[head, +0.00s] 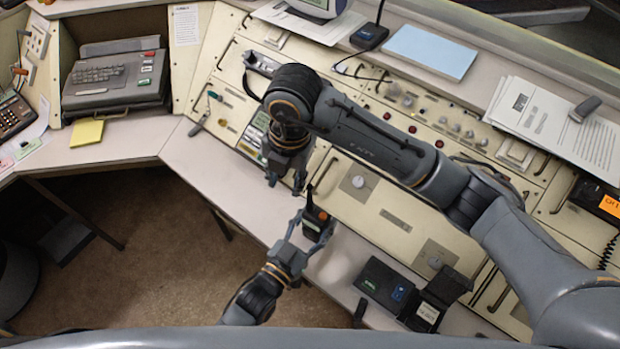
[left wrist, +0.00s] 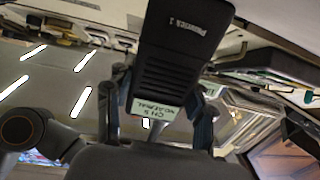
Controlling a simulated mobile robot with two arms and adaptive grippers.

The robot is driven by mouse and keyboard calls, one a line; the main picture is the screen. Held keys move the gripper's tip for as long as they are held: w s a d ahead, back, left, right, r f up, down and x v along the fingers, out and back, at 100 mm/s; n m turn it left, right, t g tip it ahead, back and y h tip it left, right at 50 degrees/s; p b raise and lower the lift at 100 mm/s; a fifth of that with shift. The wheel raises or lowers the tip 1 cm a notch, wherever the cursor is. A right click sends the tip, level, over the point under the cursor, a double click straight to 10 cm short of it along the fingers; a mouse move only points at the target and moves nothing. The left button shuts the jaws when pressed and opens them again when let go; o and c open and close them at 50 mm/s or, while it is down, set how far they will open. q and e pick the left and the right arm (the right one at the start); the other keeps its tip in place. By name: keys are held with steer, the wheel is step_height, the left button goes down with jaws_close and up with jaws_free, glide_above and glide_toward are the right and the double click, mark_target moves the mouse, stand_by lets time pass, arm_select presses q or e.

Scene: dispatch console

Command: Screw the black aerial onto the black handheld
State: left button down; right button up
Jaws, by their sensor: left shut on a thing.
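The black handheld (head: 316,216) is held upright between the fingers of my left gripper (head: 312,231), low in the middle of the head view. The left wrist view shows its black ribbed face (left wrist: 180,55) close up, with a pale label, between the two fingers (left wrist: 162,118). A thin black aerial (head: 309,196) stands up at the handheld's top corner in the head view; how far it is screwed in I cannot tell. My right gripper (head: 286,183) points down just up and left of the aerial, fingers apart, with nothing seen between them.
A black charger-like box (head: 386,285) and a smaller black unit (head: 430,302) sit on the ledge at lower right. The cream console panel (head: 395,215) with knobs lies behind. Papers (head: 550,125) lie at right. Open floor (head: 130,245) is at left.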

mark_target(310, 186)
steer(key=w+d+r+m+t, duration=0.1)
steer(key=w+r+m, duration=0.1)
steer(key=m, duration=1.6)
steer(key=w+d+r+m+t, duration=0.1)
steer(key=w+r+m, duration=0.1)
steer(key=m, duration=1.6)
steer(key=s+d+f+n, duration=0.1)
steer(key=s+d+f+n+g+h, duration=0.1)
steer(key=s+n, duration=0.1)
steer(key=s+f+n+g, duration=0.1)
steer(key=n, duration=0.1)
steer(key=shift+s+d+f, duration=0.1)
steer(key=shift+s+d, duration=0.25)
steer(key=shift+d, duration=0.05)
